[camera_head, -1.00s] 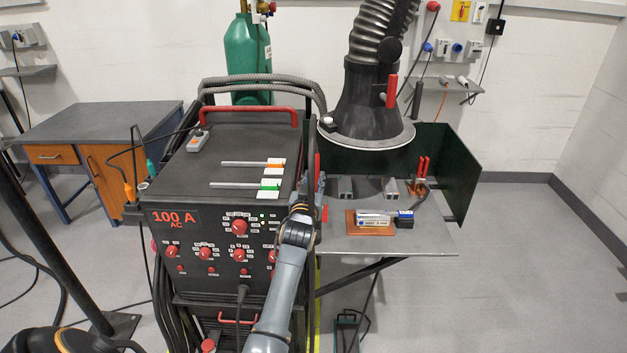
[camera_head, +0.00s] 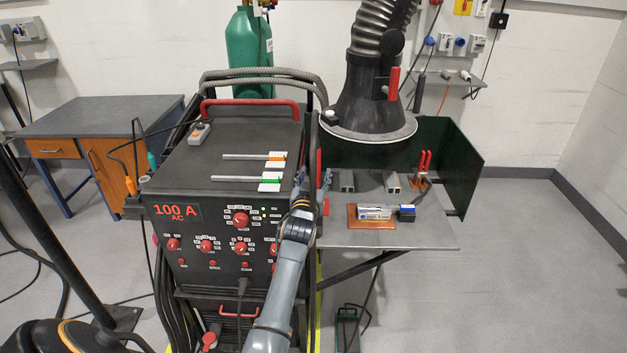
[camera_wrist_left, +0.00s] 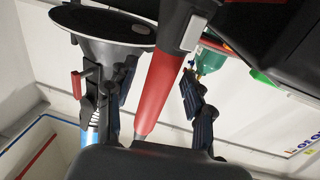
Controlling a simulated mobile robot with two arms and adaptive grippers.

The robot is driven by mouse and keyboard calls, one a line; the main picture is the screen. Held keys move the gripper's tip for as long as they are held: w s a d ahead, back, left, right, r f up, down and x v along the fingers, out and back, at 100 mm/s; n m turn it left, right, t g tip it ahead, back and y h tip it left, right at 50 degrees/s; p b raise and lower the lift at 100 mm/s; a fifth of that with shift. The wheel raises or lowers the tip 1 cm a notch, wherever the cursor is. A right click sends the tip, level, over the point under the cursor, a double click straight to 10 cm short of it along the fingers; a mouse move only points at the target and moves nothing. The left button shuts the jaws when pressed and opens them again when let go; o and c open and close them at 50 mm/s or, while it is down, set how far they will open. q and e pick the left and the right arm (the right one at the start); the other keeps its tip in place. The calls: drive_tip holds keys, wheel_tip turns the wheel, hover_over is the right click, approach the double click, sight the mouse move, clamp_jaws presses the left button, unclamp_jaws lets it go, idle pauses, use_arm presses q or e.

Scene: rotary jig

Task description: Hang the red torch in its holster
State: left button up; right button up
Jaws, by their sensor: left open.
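A long red handle, seemingly the red torch (camera_wrist_left: 160,85), runs between the fingers of my left gripper (camera_wrist_left: 157,75) in the left wrist view. Its upper end meets a dark part with a grey band. The fingers stand apart on both sides of it. In the head view my left gripper (camera_head: 323,185) is at the right side of the black welding machine (camera_head: 225,145), and a little red (camera_head: 318,162) shows beside it. The holster cannot be made out there, so I cannot tell whether the torch is seated. My right gripper is not in view.
A fume hood (camera_head: 368,110) hangs above the metal table (camera_head: 425,235), which carries a copper plate (camera_head: 365,224), grey blocks and red-handled pliers (camera_head: 425,162). Orange (camera_head: 130,186) and teal (camera_head: 152,161) handles hang at the machine's left. Floor at right is clear.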

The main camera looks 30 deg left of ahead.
use_arm(q)
drive_tip(key=v, duration=1.2)
